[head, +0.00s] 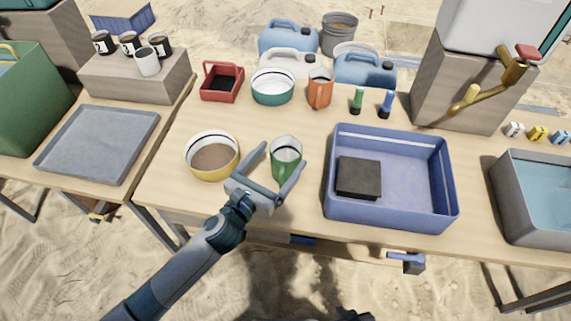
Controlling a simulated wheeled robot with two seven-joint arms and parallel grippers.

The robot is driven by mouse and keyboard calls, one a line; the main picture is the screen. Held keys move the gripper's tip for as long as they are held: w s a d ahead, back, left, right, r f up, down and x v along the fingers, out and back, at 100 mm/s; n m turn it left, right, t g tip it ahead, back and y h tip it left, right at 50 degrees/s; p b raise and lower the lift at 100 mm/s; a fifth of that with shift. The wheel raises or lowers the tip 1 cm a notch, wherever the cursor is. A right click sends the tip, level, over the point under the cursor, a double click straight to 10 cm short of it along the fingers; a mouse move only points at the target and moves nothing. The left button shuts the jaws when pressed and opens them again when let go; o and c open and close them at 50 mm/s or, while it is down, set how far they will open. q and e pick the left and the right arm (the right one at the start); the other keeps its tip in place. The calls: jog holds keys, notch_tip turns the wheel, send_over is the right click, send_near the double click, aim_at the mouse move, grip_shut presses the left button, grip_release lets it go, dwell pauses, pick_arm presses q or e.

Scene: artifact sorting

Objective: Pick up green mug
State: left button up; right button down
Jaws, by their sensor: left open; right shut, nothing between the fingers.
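The green mug (285,158) stands on the wooden table near its front edge, between a yellow-rimmed bowl and a blue tray. My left gripper (271,168) is open and low over the table, its fingers pointing away from me. One finger lies to the left of the mug and the other reaches its lower right side. The mug's lower part is partly behind the gripper, and I cannot tell whether the fingers touch it. My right gripper is not in view.
A yellow bowl (225,175) stands close on the left. A blue tray (440,222) with a dark block (358,178) is on the right. Behind stand a red container (222,92), a teal-and-white bowl (272,97) and an orange mug (320,92). Bare tabletop lies behind the green mug.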

aim_at(284, 150)
pick_arm(q)
jog(key=shift+x, duration=1.45)
pick_arm(e)
jog(key=shift+a, duration=0.4)
jog(key=shift+d, duration=0.1)
pick_arm(q)
jog(key=c, duration=1.4)
jog(key=shift+c, duration=0.2)
pick_arm(e)
jog(key=shift+w+r, duration=0.15)
jog(key=shift+w, duration=0.05)
